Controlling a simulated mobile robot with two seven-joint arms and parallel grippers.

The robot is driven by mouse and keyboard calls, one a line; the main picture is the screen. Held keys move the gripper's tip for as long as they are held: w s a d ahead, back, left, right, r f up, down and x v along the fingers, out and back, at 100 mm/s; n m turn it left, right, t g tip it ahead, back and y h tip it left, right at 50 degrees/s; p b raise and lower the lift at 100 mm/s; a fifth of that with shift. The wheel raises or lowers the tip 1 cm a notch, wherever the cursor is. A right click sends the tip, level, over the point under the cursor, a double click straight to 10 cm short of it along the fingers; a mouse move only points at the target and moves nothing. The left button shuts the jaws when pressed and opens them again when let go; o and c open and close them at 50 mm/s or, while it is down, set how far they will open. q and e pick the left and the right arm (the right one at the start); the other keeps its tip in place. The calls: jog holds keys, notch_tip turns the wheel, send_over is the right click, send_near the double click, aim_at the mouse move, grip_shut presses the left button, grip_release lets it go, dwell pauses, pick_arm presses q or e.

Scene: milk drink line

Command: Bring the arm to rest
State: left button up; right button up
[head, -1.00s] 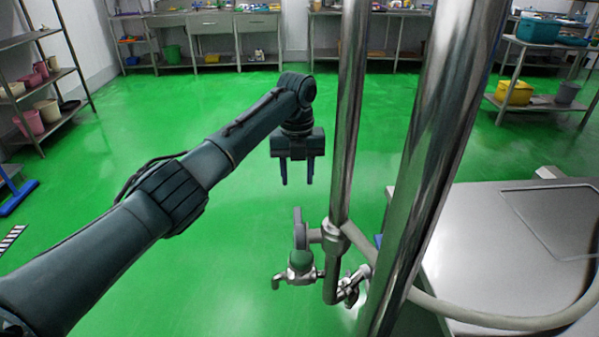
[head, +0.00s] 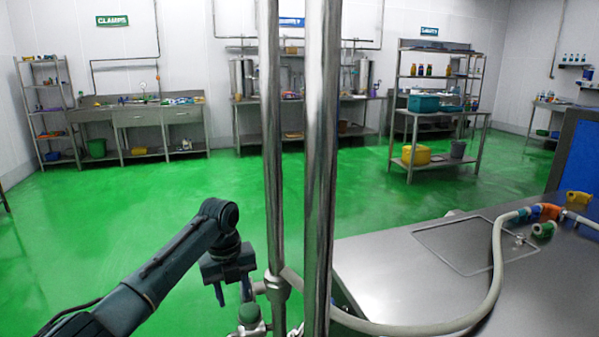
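My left arm comes in from the lower left in the head view, with its elbow bent and its wrist pointing down. My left gripper (head: 233,294) hangs over the green floor, just left of the steel pipes. Its two fingers are apart, and I see nothing between them. A valve with a green part (head: 250,314) is close beside and below the fingers; I cannot tell whether they touch. My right arm and gripper are not in view.
Two upright steel pipes (head: 322,150) stand right of the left gripper. A steel table (head: 400,275) at right carries a pale hose (head: 497,262) and colored fittings (head: 543,230). A cart with a yellow bucket (head: 416,155) stands farther back. The green floor (head: 130,210) is clear at left.

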pick_arm(q)
jog(key=s+d+f+n+t+h+p, duration=0.1)
jog(key=s+d+f+n+t+h, duration=0.15)
jog(key=s+f+n, duration=0.5)
jog(key=s+d+f+n+t+h+p, duration=0.15)
jog(key=s+d+f+n, duration=0.3)
jog(key=f, duration=0.65)
jog(key=s+a+r+n+t+p, duration=0.1)
jog(key=s+a+r+n+t, duration=0.2)
jog(key=s+n, duration=0.5)
jog(key=s+a+r+n+t+y+p, duration=0.1)
jog(key=s+a+r+n+t, duration=0.2)
jog(key=s+n, duration=0.5)
jog(key=s+a, duration=0.1)
jog(key=s, duration=0.1)
jog(key=shift+s, duration=0.35)
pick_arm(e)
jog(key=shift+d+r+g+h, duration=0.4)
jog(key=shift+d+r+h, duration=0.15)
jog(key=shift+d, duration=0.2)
